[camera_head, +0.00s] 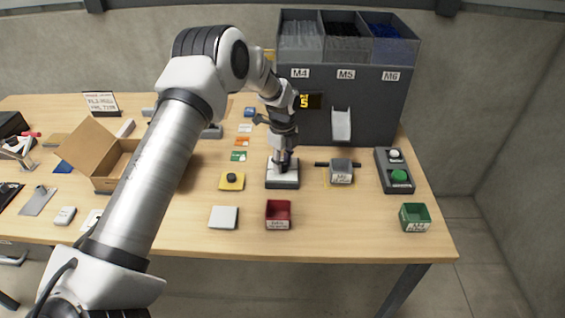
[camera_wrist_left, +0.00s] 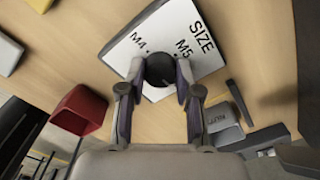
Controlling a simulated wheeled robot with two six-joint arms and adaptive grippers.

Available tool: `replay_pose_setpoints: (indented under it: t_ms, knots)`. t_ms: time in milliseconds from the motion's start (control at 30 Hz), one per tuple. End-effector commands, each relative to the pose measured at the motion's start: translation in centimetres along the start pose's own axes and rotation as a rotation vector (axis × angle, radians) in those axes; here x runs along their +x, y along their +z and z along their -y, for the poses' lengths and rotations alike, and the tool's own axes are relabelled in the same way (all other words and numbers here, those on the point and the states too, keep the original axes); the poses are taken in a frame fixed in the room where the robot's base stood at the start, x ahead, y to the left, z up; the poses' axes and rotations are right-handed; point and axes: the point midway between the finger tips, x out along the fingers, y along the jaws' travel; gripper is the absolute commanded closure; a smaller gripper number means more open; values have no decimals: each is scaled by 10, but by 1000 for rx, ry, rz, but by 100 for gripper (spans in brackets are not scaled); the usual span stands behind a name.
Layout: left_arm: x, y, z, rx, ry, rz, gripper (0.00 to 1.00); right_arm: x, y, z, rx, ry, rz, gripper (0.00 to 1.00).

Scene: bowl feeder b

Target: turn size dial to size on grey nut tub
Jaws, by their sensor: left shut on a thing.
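The size dial is a dark round knob (camera_wrist_left: 160,66) on a white-topped block (camera_head: 283,182). The plate is printed SIZE, with M4 and M5 marks showing in the left wrist view (camera_wrist_left: 196,50). My left gripper (camera_head: 283,164) comes down from above, its fingers shut on the knob's two sides. The knob's pointer cannot be read clearly, and other marks are hidden. The grey nut tub (camera_head: 341,172) stands just right of the dial block. Its front label is too small to read surely; it also shows in the left wrist view (camera_wrist_left: 222,118). My right gripper is not in view.
Behind stands a dark feeder (camera_head: 345,90) with M4, M5 and M6 bins, a chute (camera_head: 341,125) and a lit display reading 5 (camera_head: 304,101). A red tub (camera_head: 278,215), green tub (camera_head: 414,218), yellow button box (camera_head: 232,180) and two-button box (camera_head: 396,172) surround the dial.

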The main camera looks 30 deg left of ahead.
Motion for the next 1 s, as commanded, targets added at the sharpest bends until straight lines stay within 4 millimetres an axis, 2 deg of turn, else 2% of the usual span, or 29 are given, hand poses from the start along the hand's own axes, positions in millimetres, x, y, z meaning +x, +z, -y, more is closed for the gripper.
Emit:
replay_pose_setpoints:
  t_ms: [267,733,767,800,833,1000]
  knots:
    - [3,-1,-2,94,7,-3,100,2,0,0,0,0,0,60]
    - [3,-1,-2,111,8,-3,100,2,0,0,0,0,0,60]
    - [3,-1,-2,111,8,-3,63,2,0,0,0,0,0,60]
    - [3,-1,-2,111,8,-3,49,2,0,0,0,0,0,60]
    - [3,-1,-2,111,7,-3,41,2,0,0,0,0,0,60]
    - [2,-1,-1,110,4,-2,41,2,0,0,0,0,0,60]
